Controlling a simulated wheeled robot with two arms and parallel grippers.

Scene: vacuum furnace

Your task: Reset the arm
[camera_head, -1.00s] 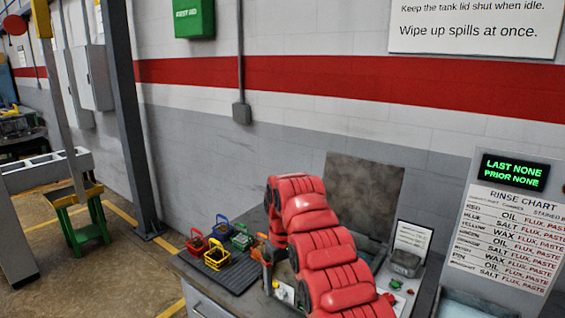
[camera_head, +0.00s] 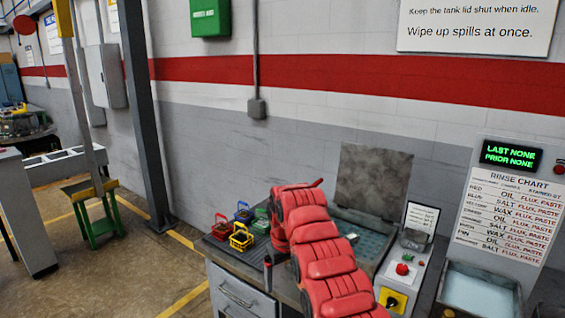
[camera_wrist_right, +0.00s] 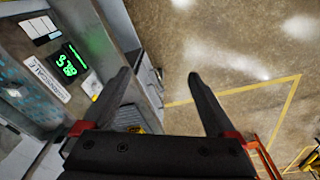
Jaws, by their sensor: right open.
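My right arm (camera_head: 330,255) is red and bends up over the bench, coming in from the bottom of the head view. My right gripper shows only in part there, as a dark finger (camera_head: 267,273) in front of the bench's edge. In the right wrist view my right gripper (camera_wrist_right: 158,77) has its two black fingers wide apart, with nothing between them. Floor and the side of a grey cabinet show behind them. My left gripper is in neither view.
Small baskets, including a yellow one (camera_head: 241,237), stand on a dark mat at the bench's left. An open tank (camera_head: 368,240) with a raised lid (camera_head: 372,180) is behind my arm. A control box (camera_head: 402,273) and rinse chart (camera_head: 510,215) are at right.

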